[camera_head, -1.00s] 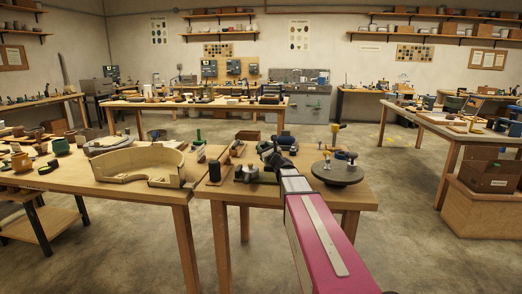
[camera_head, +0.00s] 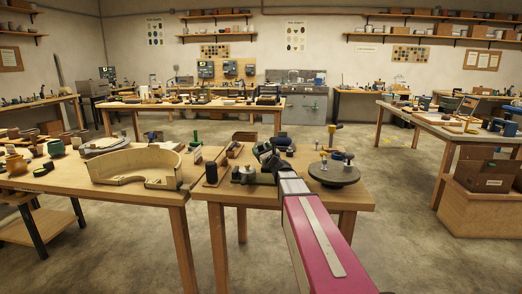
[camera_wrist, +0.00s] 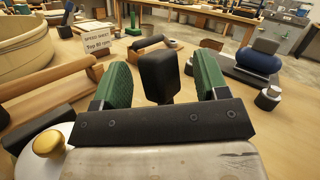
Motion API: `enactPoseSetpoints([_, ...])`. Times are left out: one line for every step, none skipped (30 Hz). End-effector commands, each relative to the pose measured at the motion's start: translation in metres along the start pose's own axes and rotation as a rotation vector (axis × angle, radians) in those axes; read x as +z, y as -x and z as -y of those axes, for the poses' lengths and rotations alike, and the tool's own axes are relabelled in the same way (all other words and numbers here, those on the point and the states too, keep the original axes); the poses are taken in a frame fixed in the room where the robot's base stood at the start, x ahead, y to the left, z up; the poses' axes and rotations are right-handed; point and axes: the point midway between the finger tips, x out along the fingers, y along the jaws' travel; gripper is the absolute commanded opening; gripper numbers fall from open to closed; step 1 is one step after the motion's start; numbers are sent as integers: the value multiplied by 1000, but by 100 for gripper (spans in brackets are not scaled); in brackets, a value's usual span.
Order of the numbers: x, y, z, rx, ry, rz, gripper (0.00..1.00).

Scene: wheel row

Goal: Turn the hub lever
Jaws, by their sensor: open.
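My gripper (camera_head: 264,153) is over the small front table, left of a round grey wheel (camera_head: 334,174). In the wrist view its two green fingers (camera_wrist: 158,82) are spread. A black upright grip on a short stem (camera_wrist: 158,75) shows between them, with a narrow gap visible on each side. It looks like the lever's handle, but its lower end is hidden behind my gripper's black crossbar. I cannot tell how near it is to the fingertips. In the head view my gripper and arm hide this spot.
A curved cream tray (camera_head: 135,168) stands on the left table. In the wrist view, a wooden roller (camera_wrist: 52,84) and small sign (camera_wrist: 97,41) are at left, a yellow knob (camera_wrist: 48,143) at lower left, and a blue roller (camera_wrist: 262,62) at right. Open floor lies beyond the table.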

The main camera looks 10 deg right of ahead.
Motion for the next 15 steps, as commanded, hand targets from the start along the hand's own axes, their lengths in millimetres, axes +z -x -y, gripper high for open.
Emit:
enactPoseSetpoints([1, 8, -1, -1, 0, 0, 67])
enactPoseSetpoints([2, 12, 0, -1, 0, 0, 67])
enactPoseSetpoints([4, 18, 0, -1, 1, 0, 67])
enactPoseSetpoints([5, 22, 0, 0, 1, 0, 67])
enactPoseSetpoints([7, 27, 0, 0, 2, 0, 67])
enactPoseSetpoints([9, 35, 0, 0, 2, 0, 67])
enactPoseSetpoints([10, 40, 1, 0, 1, 0, 67])
enactPoseSetpoints([12, 46, 1, -1, 1, 0, 67])
enactPoseSetpoints([14, 55, 2, -1, 0, -1, 67])
enactPoseSetpoints([15, 61, 2, -2, 0, -1, 67])
enactPoseSetpoints([17, 67, 3, -2, 0, 0, 67])
enactPoseSetpoints([19, 76, 3, -1, 0, 0, 67])
enactPoseSetpoints([20, 82, 3, -1, 1, 0, 67])
enactPoseSetpoints([22, 87, 4, -1, 1, 0, 67])
enactPoseSetpoints([23, 95, 4, -1, 1, -1, 67])
